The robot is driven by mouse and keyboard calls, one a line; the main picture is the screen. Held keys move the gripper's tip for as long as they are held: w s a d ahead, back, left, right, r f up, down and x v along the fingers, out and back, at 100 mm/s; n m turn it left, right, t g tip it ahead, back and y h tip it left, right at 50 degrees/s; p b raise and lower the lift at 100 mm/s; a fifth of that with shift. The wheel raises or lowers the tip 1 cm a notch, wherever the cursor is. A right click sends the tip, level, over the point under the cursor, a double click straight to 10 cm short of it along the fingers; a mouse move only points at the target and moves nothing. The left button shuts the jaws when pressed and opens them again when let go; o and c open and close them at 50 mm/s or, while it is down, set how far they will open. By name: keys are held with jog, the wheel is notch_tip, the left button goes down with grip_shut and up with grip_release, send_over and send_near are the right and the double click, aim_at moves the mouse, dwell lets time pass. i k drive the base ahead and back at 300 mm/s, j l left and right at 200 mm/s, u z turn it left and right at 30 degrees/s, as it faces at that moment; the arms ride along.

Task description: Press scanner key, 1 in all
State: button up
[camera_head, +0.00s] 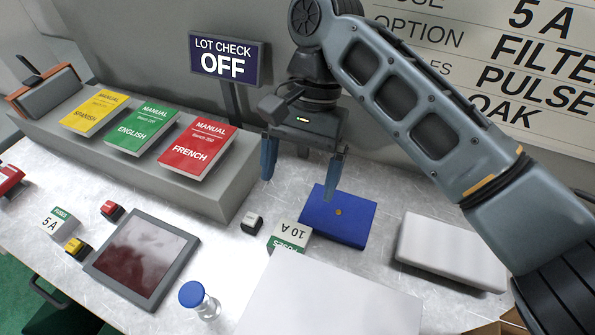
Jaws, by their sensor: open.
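My gripper (301,178) is open and empty, pointing down above the table, over and slightly left of a blue box (345,220). Three small keys on black bases stand on the table. One has a white cap (252,222) and lies below and left of my gripper. A red-capped key (112,210) and a yellow-capped key (77,247) stand further left, beside the tablet. Their lettering is too small to read, so I cannot tell which is the scanner key. My gripper is apart from all three.
A dark tablet (142,258), a blue-capped bottle (199,300) and fuse boxes, 5 A (52,222) and 10 A (291,237), lie on the table. Three manuals (147,128) rest on a grey ledge (217,192). A sign (225,60) reads "LOT CHECK OFF". A pale box (452,252) is at right.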

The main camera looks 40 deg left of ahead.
aim_at(109, 206)
jog(key=k, duration=1)
